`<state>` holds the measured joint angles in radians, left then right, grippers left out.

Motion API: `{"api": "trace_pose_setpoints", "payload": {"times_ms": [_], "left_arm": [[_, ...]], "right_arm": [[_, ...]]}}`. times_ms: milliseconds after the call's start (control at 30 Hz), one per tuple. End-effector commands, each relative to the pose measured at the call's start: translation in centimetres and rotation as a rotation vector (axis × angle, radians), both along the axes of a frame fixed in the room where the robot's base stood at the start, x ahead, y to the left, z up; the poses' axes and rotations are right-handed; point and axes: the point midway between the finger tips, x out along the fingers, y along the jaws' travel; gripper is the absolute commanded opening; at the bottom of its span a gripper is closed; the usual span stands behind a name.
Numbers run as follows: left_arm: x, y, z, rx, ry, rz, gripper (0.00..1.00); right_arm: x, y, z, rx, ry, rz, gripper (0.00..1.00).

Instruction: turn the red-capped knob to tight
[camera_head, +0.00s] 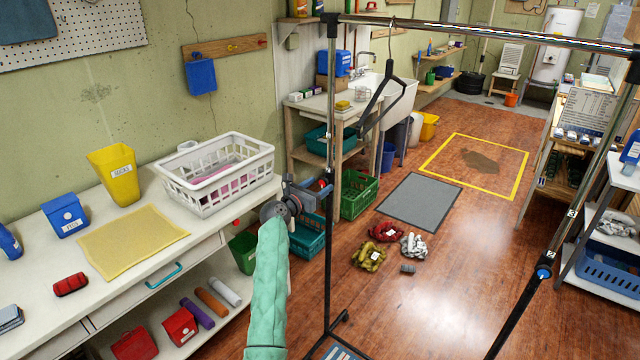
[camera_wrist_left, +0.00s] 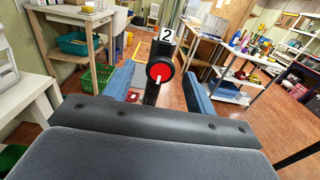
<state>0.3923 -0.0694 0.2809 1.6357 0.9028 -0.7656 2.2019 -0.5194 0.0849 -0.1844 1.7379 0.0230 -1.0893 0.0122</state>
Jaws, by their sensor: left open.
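The red-capped knob (camera_wrist_left: 160,71) shows in the left wrist view as a black knob with a round red cap and a white line pointing down and slightly left. It is on a dark upright post, just below a white label "2" (camera_wrist_left: 167,35). In the head view its red cap (camera_head: 321,184) shows small at the rack post, partly covered by my gripper. My left gripper (camera_wrist_left: 158,88) is open, one blue finger on each side of the knob in the picture. I cannot tell whether they touch it. In the head view the gripper (camera_head: 314,192) is beside the post. My right gripper is not in view.
The dark garment rack (camera_head: 330,110) has a black hanger (camera_head: 389,95) on its top bar. A white bench (camera_head: 70,290) at left carries a white laundry basket (camera_head: 183,193). Bundles of cloth (camera_head: 370,255) lie on the floor beyond the rack.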

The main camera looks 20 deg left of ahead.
Motion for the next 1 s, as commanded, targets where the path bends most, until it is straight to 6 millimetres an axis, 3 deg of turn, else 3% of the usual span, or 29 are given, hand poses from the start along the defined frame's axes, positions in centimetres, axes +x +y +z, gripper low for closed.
{"api": "trace_pose_setpoints", "payload": {"times_ms": [200,467,700,1000], "left_arm": [[1.18,-0.46,-0.03,0.001,0.001,-0.001,0.56],[1.25,-0.49,-0.06,0.001,0.001,0.000,0.56],[1.24,-0.49,-0.06,0.001,0.001,0.000,0.12],[1.23,-0.48,-0.09,0.032,-0.011,0.000,0.11]], "right_arm": [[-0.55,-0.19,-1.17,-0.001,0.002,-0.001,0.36],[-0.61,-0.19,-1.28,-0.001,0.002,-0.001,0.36],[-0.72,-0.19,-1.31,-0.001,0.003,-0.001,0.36],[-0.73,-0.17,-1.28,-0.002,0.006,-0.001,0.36]]}}
